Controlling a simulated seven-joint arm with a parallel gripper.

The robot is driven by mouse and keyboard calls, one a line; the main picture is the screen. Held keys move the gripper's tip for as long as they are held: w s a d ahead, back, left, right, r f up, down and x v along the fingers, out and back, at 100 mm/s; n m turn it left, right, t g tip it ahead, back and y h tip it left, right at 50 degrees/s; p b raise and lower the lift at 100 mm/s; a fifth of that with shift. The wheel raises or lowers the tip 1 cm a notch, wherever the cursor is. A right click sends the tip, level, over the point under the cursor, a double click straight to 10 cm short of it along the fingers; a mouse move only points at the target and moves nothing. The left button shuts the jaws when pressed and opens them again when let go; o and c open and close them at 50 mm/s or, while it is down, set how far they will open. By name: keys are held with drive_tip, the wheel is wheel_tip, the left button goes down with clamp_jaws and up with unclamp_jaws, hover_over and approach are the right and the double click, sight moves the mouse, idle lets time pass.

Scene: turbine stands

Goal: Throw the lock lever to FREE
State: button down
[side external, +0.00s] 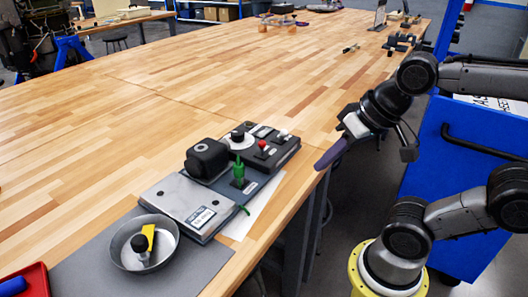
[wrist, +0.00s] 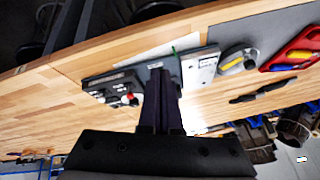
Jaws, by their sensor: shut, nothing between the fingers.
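A green-handled lever (side external: 239,170) stands roughly upright on a dark plate in the middle of the turbine stand (side external: 178,200). A small red-topped lever (side external: 263,145) rises from the black control box (side external: 275,152) behind it. The labels are too small to read, so I cannot tell which one is the lock lever or where FREE is. My gripper (side external: 328,157) is shut and empty, beyond the table's front edge to the right of the stand, apart from both levers. In the wrist view my fingers (wrist: 157,72) hide the middle of the stand; the red knob (wrist: 127,98) shows beside them.
A black knob on a white dial (side external: 238,136) and a black block (side external: 206,158) stand close by the levers. A metal bowl (side external: 146,243) holding a yellow-and-black item sits on a grey mat (side external: 75,272). A red tray (side external: 30,281) is at the near left. The table behind is largely clear.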

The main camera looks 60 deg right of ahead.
sight(263, 147)
drive_tip(key=w+d+m+g, duration=0.1)
drive_tip(key=w+d+m, duration=1.1)
drive_tip(key=d+m, duration=0.1)
drive_tip(key=shift+d+f+m+g, duration=0.2)
drive_tip(key=shift+f+m+g, duration=0.15)
drive_tip(key=shift+m, duration=0.25)
drive_tip(key=w+f, duration=0.2)
drive_tip(key=f, duration=0.1)
drive_tip(key=w+f, duration=0.2)
drive_tip(key=f, duration=0.1)
drive_tip(key=w+f, duration=0.2)
drive_tip(key=f, duration=0.1)
drive_tip(key=shift+w+f, duration=0.15)
drive_tip(key=shift+w, duration=0.8)
